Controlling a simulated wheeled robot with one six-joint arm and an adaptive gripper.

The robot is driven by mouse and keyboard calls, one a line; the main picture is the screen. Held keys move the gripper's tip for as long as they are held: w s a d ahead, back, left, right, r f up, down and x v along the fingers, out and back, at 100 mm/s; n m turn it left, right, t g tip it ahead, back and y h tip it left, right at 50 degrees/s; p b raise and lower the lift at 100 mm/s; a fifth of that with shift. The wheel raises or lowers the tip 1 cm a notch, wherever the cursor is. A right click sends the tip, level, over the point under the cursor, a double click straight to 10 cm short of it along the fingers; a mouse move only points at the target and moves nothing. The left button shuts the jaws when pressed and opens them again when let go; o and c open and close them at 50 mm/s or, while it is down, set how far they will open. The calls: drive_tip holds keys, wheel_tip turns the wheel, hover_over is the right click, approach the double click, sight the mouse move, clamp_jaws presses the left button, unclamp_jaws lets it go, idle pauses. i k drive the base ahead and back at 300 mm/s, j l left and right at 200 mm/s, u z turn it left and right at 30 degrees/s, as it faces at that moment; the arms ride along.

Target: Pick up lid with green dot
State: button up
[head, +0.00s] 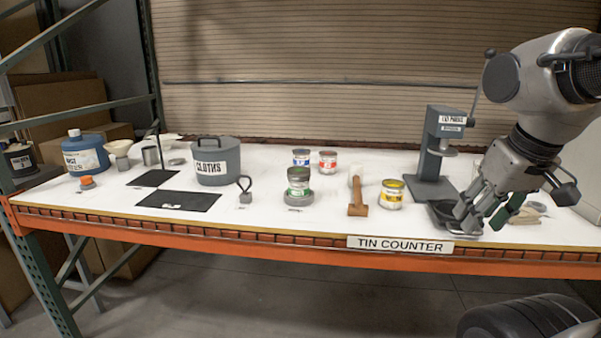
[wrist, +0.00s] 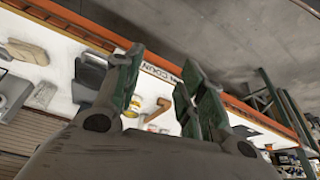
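I cannot make out a lid with a green dot in either view. My gripper (head: 482,222) is over the front right of the counter, beside a dark shallow tray (head: 441,212). In the wrist view my gripper (wrist: 158,75) has its fingers spread with a gap between them and nothing held.
The sign "TIN COUNTER" (head: 400,244) is on the front edge.

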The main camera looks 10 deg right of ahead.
sight(298, 172)
drive_tip(key=i+j+z, duration=0.2)
drive_tip(key=i+j, duration=0.15)
drive_tip(key=j, duration=0.25)
drive_tip(key=i+j+z, duration=0.2)
drive_tip(key=i+j, duration=0.15)
drive_tip(key=j, duration=0.3)
drive_tip(key=i+j+z, duration=0.1)
drive_tip(key=j, duration=0.25)
